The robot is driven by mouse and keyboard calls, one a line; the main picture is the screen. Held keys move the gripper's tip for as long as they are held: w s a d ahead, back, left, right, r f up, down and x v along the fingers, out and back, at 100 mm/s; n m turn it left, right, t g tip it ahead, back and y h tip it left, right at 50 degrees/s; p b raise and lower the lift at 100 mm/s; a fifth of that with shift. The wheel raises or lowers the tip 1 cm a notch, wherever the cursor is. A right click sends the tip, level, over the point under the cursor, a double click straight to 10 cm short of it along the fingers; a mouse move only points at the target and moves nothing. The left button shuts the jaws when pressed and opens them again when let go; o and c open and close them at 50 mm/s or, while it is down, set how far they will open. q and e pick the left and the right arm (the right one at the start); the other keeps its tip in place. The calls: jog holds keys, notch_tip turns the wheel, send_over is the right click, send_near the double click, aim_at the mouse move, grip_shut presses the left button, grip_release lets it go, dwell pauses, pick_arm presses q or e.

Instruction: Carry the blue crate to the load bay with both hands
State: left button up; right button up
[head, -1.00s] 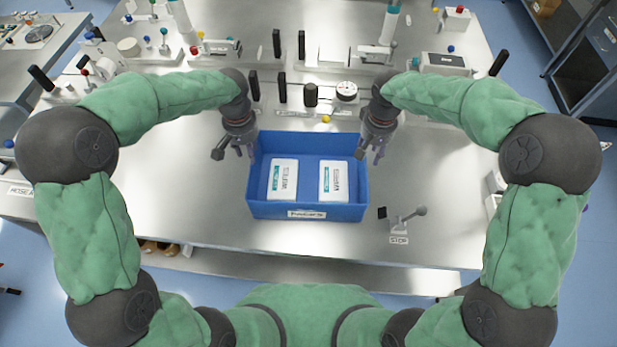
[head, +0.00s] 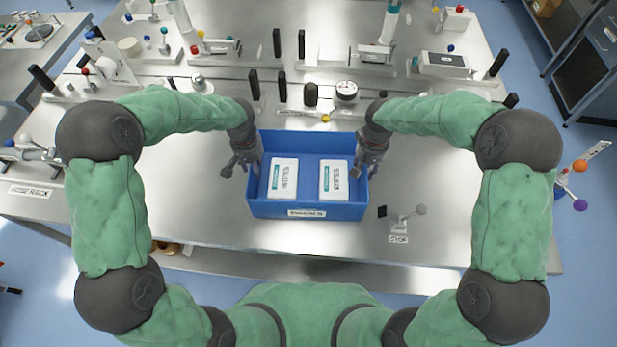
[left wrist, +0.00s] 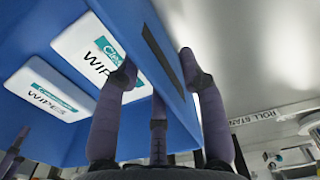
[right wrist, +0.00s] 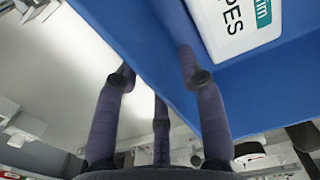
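The blue crate (head: 265,210) sits on the steel table and holds two white wipes packs (head: 283,178) (head: 333,180). My left gripper (head: 250,170) is at the crate's left wall, and my right gripper (head: 364,170) is at its right wall. In the left wrist view, the open fingers (left wrist: 158,75) straddle the crate wall (left wrist: 172,75), which has a dark slot. In the right wrist view, the open fingers (right wrist: 157,70) also straddle the wall (right wrist: 145,40), one inside and one outside. Gaps show between the fingers; whether any finger touches the wall is unclear.
A small lever with a STOP label (head: 398,239) stands right of the crate's front corner. Knobs and a dial gauge (head: 346,90) stand behind the crate. The steel table (head: 200,215) is bare to the crate's left and in front.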

pick_arm(q)
jog(key=shift+f, duration=1.05)
pick_arm(e)
jog(key=shift+f, duration=1)
pick_arm(q)
jog(key=shift+c, duration=0.3)
pick_arm(e)
jog(key=shift+c, duration=0.3)
pick_arm(q)
grip_shut()
pick_arm(e)
grip_shut()
jog(key=shift+r, duration=0.1)
